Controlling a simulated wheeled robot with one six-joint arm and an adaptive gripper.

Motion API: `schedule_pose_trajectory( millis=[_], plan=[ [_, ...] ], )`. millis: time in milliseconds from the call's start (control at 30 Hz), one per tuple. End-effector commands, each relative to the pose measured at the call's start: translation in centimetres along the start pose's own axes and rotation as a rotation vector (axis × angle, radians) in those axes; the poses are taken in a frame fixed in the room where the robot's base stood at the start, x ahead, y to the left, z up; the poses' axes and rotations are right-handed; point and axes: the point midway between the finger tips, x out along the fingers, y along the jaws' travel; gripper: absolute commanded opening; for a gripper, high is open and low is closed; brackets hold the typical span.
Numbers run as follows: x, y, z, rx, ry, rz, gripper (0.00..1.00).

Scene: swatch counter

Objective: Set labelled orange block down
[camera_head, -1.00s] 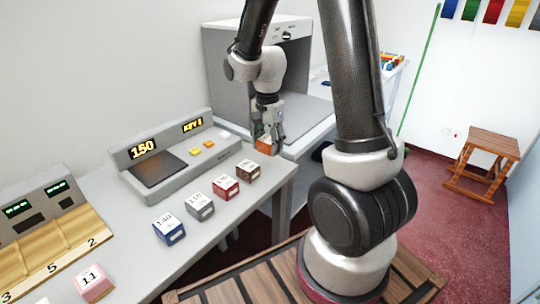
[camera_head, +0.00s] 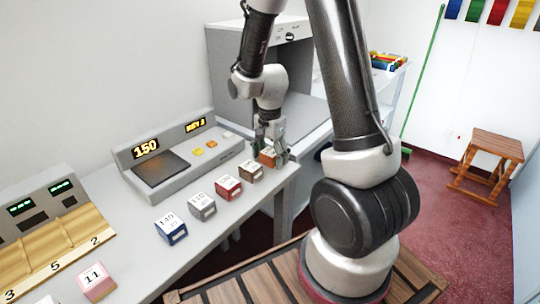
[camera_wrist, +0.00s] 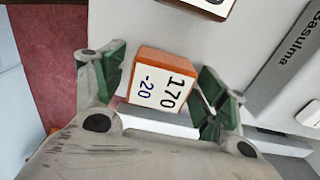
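The orange block (camera_head: 268,159) stands on the counter at the right end of the row of blocks, near the counter's right edge. In the wrist view the orange block (camera_wrist: 162,82) shows a white label reading "170" and "-20". My gripper (camera_head: 271,154) is low over it, with one finger on each side. In the wrist view my gripper (camera_wrist: 160,90) has its green-padded fingers spread, with narrow gaps between pads and block. The gripper looks open around the block. The block's underside is hidden.
Left of it stand a brown block (camera_head: 250,170), a red block (camera_head: 228,187), a grey block (camera_head: 202,206) and a blue block (camera_head: 171,229). Behind is a console (camera_head: 180,153) reading "150". A grey booth (camera_head: 262,60) stands behind the arm. A pink block (camera_head: 97,281) is front left.

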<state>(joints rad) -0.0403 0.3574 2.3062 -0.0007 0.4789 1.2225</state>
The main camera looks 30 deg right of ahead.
Motion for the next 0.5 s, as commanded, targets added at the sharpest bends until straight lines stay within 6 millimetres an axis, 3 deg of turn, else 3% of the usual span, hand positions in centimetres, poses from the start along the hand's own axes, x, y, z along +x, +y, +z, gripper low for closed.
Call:
schedule_pose_trajectory(
  millis=[267, 500],
  plan=[
    [-0.8, -0.1, 0.0, 0.000, 0.001, -0.003, 0.73],
    [-5.7, -0.2, -0.1, 0.000, 0.003, -0.007, 0.73]
  ],
)
